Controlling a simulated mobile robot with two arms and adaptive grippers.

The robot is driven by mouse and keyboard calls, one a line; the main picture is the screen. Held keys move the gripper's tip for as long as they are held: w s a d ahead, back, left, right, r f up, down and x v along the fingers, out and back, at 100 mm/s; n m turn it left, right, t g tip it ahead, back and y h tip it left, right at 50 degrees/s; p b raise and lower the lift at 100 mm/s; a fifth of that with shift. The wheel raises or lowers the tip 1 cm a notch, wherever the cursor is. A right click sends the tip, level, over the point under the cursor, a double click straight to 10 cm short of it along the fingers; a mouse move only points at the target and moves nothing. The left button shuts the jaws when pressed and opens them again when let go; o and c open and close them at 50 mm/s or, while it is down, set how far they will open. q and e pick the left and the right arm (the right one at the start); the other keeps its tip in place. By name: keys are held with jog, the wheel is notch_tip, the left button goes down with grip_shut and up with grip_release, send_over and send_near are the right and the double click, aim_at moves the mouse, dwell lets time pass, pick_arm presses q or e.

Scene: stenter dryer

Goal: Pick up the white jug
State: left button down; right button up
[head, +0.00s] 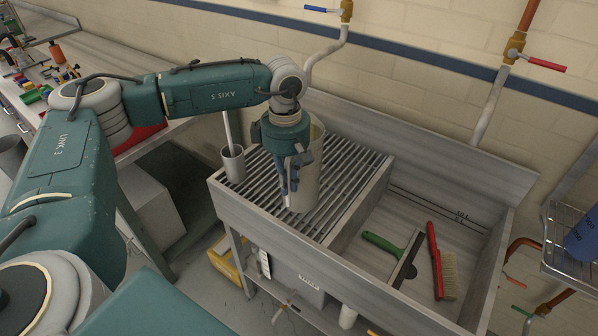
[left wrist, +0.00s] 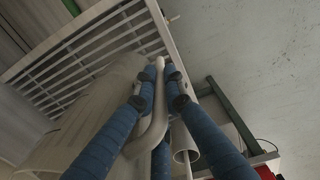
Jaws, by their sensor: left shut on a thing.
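The white jug (head: 312,172) stands upright at the slatted rack of the sink unit in the head view, partly hidden behind my left gripper. My left gripper (head: 289,190) points down at the jug's near side and is shut on its handle. In the left wrist view my blue fingers (left wrist: 158,82) close around the white handle (left wrist: 157,125), and the pale jug body (left wrist: 90,120) is to the left. I cannot tell whether the jug's base touches the slats. My right gripper is not in view.
The slatted rack (head: 355,165) is beside a sink basin holding a green-handled squeegee (head: 383,244) and a red brush (head: 436,262). A grey cup (head: 232,164) with a rod stands at the rack's left corner. Taps and pipes run along the wall behind.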

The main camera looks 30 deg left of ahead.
pick_arm(q)
jog(key=shift+w+r, duration=0.1)
jog(key=shift+r, duration=0.05)
notch_tip(320, 180, up, 12)
jog(key=b, duration=0.3)
notch_tip(320, 180, up, 8)
dwell(0.3)
